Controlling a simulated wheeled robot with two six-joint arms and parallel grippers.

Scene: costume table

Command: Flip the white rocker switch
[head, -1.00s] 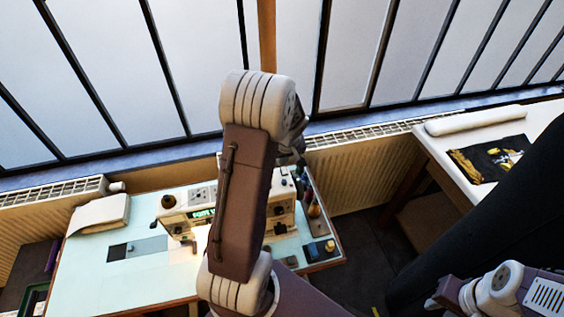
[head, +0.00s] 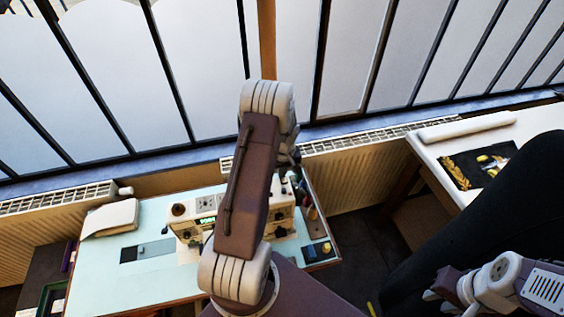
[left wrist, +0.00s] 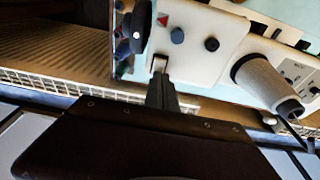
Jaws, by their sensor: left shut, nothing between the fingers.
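The white rocker switch (left wrist: 159,63) sits on the end panel of the cream sewing machine (left wrist: 198,45) in the left wrist view. My left gripper (left wrist: 160,78) is shut and empty, with its fingertips right at the lower edge of the switch. I cannot tell whether they touch it. In the head view the sewing machine (head: 280,215) stands on the pale blue table, partly hidden behind my left arm; the switch and left fingertips are hidden there. My right arm shows at the lower right, but its gripper is not visible.
Beside the switch are a dark handwheel (left wrist: 137,25), a blue knob (left wrist: 177,35) and a black knob (left wrist: 211,44). A grey cylinder (left wrist: 262,80) juts out to the right. The table (head: 110,280) has clear space at left, with a folded cloth (head: 110,217).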

